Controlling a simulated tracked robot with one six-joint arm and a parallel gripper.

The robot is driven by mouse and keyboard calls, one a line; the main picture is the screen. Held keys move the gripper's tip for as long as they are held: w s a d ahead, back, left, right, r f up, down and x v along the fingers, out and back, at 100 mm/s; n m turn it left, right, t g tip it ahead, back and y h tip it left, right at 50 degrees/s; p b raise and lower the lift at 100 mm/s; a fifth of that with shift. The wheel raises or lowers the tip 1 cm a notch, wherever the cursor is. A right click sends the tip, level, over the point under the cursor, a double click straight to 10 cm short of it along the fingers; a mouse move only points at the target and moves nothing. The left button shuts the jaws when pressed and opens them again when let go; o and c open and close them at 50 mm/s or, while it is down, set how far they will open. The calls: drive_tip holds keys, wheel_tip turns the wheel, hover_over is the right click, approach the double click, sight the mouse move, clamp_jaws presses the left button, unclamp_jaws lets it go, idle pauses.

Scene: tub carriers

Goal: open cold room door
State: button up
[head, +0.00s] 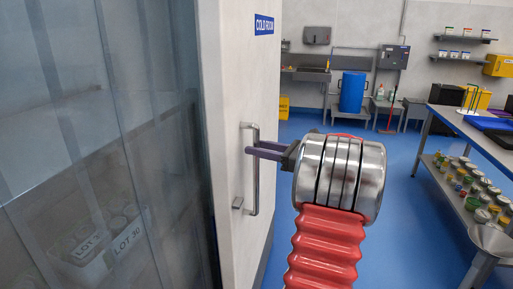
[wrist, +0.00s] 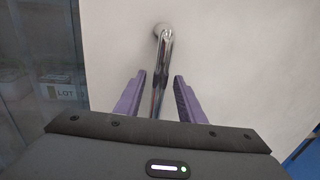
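The cold room door (head: 228,75) is a white panel with a blue "COLD ROOM" sign (head: 264,25). It fills the middle left of the head view, and the clear strip curtain shows beyond its left edge. Its handle (head: 255,187) is an upright chrome bar, which also shows in the wrist view (wrist: 160,62). My gripper (head: 250,147) is at the upper part of the handle. In the wrist view its two purple fingers (wrist: 159,78) stand one on each side of the bar, with a gap visible on both sides. The fingers are open around the bar.
Behind the strip curtain (head: 100,120), a tub carrier marked "LOT 30" (head: 128,238) shows dimly. At right stands a steel table (head: 455,122) with several jars on its lower shelf. A blue bin (head: 352,92) stands at the back. Blue floor between is clear.

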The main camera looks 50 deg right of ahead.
drive_tip(key=shift+w+a, duration=0.1)
drive_tip(key=shift+w, duration=0.5)
drive_tip(key=shift+c, duration=0.6)
clamp_jaws()
